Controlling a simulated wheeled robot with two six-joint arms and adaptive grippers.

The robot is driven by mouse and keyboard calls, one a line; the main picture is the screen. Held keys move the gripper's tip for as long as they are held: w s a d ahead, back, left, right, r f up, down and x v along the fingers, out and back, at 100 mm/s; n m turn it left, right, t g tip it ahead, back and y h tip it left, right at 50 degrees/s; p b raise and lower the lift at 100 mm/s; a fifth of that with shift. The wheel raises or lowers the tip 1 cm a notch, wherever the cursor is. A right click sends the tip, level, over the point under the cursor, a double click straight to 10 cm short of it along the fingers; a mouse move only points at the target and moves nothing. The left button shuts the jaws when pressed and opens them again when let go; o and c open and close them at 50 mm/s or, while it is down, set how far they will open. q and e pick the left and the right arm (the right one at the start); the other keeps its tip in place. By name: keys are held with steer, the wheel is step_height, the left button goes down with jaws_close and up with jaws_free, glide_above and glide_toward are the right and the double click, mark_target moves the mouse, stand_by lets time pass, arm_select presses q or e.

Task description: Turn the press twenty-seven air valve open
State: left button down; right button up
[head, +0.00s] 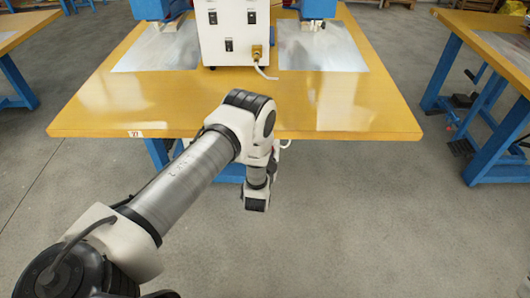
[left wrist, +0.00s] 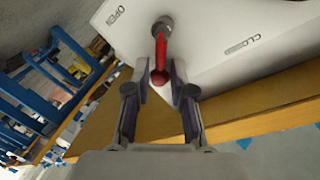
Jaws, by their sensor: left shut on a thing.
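The air valve's red lever (left wrist: 161,48) shows in the left wrist view, running down from a grey pivot (left wrist: 163,25) on a white panel (left wrist: 220,25). The panel bears the word OPEN on the left of the lever and a word that looks like CLOSED on the right. My left gripper (left wrist: 161,73) is shut on the red lever, its fingers on either side of it. In the head view my left arm reaches to the front edge of the table; its fingers are hidden there, and the valve is not visible. My right gripper is not in view.
A yellow-topped table (head: 340,120) with a small tag (head: 136,134) on its front edge carries a white control box (head: 225,35) with a brass fitting and pale hose. Blue machines stand on either side of it. Another table (head: 505,80) stands right. The grey floor in front is clear.

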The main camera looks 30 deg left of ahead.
arm_select(q)
steer(key=shift+w+d+f+m+g+y+b, duration=0.15)
steer(key=shift+d+f+m+g+y+b, duration=0.3)
steer(key=shift+m, duration=0.95)
steer(key=shift+w+d+f+m+g+y+b, duration=0.15)
steer(key=shift+f+m+b, duration=0.5)
steer(key=shift+m, duration=0.75)
steer(key=shift+w+d+f+m+g+y+b, duration=0.15)
steer(key=shift+f+m+y+b, duration=0.4)
steer(key=shift+m, duration=0.85)
steer(key=shift+s, duration=0.1)
steer(key=c, duration=1.2)
jaws_free()
steer(key=shift+r, duration=0.1)
steer(key=v, duration=1.2)
